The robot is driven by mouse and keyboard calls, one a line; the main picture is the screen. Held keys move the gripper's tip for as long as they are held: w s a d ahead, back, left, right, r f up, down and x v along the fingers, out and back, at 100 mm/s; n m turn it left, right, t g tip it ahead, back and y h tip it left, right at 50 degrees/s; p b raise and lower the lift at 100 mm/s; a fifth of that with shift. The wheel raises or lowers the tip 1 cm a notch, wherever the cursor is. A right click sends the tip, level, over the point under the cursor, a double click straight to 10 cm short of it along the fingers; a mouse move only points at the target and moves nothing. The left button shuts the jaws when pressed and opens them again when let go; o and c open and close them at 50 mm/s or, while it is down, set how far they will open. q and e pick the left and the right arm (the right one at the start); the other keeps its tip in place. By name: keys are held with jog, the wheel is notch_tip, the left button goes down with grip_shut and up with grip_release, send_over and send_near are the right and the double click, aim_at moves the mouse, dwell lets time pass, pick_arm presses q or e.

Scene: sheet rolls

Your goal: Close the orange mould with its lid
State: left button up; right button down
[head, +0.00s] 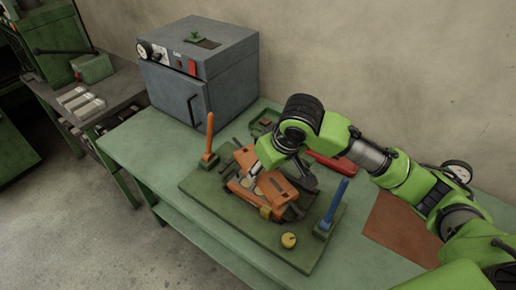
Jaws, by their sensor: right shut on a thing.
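The orange mould (240,187) sits on a dark green board on the bench. An orange lid (280,188) is over it, and some light round and dark parts show between and around the orange pieces. My right gripper (262,170) reaches down from the right and is shut on the lid. Its fingers and wrist hide part of the lid and mould, so I cannot tell whether the lid is seated or apart from the mould. My left gripper is not in view.
An orange upright handle (210,138) and a blue upright handle (332,205) flank the mould. A grey oven (200,70) stands behind left. A red tool (330,163) and brown sheet (402,228) lie right.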

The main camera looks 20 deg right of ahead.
jog(key=w+p, duration=0.1)
jog(key=w+f+n+p, duration=0.1)
jog(key=w, duration=0.1)
jog(key=w+n+p, duration=0.1)
jog(key=shift+w+a+f+y, duration=0.1)
jog(key=shift+w+f+y, duration=0.2)
jog(key=shift+w+y, duration=0.1)
jog(key=f, duration=0.1)
jog(key=f+n+p, duration=0.1)
jog(key=d+p, duration=0.1)
jog(key=shift+w+d+f+n+y, duration=0.1)
jog(key=shift+w+f+n+y, duration=0.3)
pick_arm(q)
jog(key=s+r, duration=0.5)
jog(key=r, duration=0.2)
pick_arm(e)
jog(key=shift+g, duration=0.3)
jog(key=f+b, duration=0.2)
jog(key=w+f+b, duration=0.1)
jog(key=f+b, duration=0.1)
jog(key=shift+f, duration=0.35)
notch_tip(320, 180, down, 3)
jog(key=b, duration=0.3)
pick_arm(q)
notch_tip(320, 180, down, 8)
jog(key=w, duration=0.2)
jog(key=shift+b, duration=0.45)
pick_arm(e)
jog(key=shift+f, duration=1.5)
